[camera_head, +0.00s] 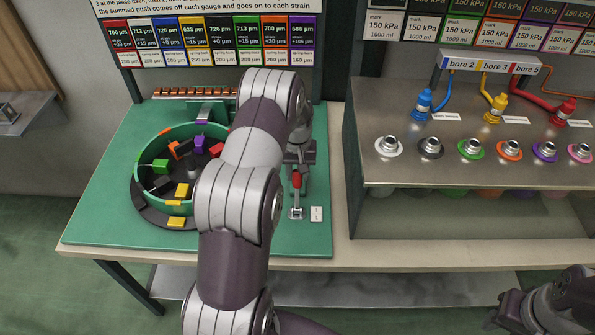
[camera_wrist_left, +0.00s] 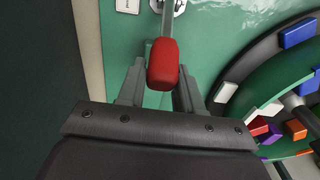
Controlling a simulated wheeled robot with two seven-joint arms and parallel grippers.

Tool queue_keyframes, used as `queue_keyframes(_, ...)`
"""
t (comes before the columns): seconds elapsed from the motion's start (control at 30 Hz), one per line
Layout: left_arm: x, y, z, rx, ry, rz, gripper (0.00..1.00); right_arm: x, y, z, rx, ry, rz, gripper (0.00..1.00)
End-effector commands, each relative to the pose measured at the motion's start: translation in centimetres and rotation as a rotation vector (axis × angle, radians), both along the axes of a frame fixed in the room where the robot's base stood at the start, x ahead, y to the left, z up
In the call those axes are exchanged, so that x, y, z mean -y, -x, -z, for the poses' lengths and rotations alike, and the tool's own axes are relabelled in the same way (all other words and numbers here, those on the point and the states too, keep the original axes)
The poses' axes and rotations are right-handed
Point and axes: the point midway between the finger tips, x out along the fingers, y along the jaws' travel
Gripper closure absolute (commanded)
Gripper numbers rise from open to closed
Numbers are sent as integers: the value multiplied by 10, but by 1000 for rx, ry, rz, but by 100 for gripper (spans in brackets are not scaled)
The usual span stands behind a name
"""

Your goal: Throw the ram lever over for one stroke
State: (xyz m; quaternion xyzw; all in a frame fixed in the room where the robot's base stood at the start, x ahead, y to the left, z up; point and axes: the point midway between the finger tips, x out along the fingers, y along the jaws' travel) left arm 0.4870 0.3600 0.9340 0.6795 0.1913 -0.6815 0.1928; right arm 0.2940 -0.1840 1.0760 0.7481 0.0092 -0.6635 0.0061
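The ram lever has a red grip (camera_head: 296,180) on a metal base (camera_head: 296,213), near the right edge of the green board. In the left wrist view the red grip (camera_wrist_left: 163,64) shows large, its metal rod running up the picture. My left gripper (camera_head: 299,158) is at the lever, partly hidden behind my own arm. In the left wrist view its two fingers (camera_wrist_left: 158,92) stand apart on either side of the red grip, with green board showing between them. I cannot tell whether they touch it. Part of my right arm shows at the lower right; its fingers are not clear.
A round green tray (camera_head: 136,180) with several coloured blocks stands left of the lever. A small white label (camera_head: 316,214) lies beside the lever base. A metal cabinet (camera_head: 470,120) with coloured ports and hoses stands to the right. Gauge cards hang behind.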

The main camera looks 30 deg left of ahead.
Motion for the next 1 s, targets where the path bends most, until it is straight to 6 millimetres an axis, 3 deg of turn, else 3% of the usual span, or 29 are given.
queue_keyframes(0.67, 4, 8, 14, -25, 11, 0, 100, 0, 0, 4, 0, 0, 0, 57)
queue_keyframes(0.7, 5, 9, 14, -26, 11, 0, 52, 0, 0, 4, 0, 0, 0, 57)
queue_keyframes(0.73, 4, 8, 13, -25, 11, 0, 44, 0, 0, 4, 0, 0, 0, 57)
queue_keyframes(1.0, 3, 5, 9, -15, 7, 0, 44, 0, 0, 4, 0, 0, 0, 57)
